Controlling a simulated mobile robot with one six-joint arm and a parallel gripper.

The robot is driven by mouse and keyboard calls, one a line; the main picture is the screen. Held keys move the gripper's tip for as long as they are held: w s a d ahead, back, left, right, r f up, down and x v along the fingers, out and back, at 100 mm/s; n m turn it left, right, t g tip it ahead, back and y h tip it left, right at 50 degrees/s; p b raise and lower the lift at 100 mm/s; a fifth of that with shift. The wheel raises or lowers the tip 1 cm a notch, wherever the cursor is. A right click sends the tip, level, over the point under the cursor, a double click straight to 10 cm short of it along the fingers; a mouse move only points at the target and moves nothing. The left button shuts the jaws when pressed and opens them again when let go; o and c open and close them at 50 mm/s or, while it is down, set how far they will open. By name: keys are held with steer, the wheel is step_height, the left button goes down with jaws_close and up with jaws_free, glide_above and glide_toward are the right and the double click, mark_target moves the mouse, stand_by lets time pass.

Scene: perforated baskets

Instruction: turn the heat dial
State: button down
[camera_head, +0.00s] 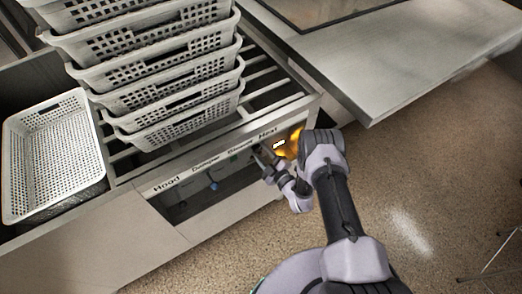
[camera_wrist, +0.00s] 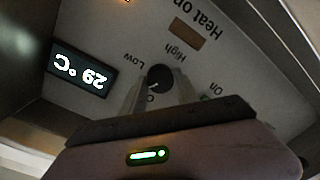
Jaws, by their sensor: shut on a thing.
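The heat dial (camera_wrist: 158,75) is a small round black knob on a pale panel in the wrist view, where the panel appears upside down. The words Low and High are printed around it. My gripper (camera_wrist: 161,86) has its two pale fingers shut on the dial from either side. A light mark shows near the dial's lower edge, but its exact setting is unclear. In the head view my gripper (camera_head: 267,161) is at the control panel under the Heat label (camera_head: 268,132); the dial is hidden there.
A dark display (camera_wrist: 81,71) reads 29 °C upside down. A brownish rectangular Heat on indicator (camera_wrist: 187,36) is beside the dial. Stacked white perforated baskets (camera_head: 165,75) stand on the rack, and another basket (camera_head: 52,155) sits at left. A grey counter (camera_head: 400,50) is at upper right.

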steer(key=n+p, duration=0.1)
steer(key=n, duration=0.5)
steer(key=shift+h, duration=0.3)
steer(key=shift+p, duration=0.3)
steer(key=c, duration=0.9)
jaws_free()
steer(key=p+v, duration=0.2)
steer(key=v, duration=0.6)
steer(key=p+v, duration=0.3)
steer(key=v, duration=0.6)
steer(key=shift+s+f+p, duration=0.2)
steer(key=shift+s+p, duration=0.05)
steer(key=shift+p, duration=0.05)
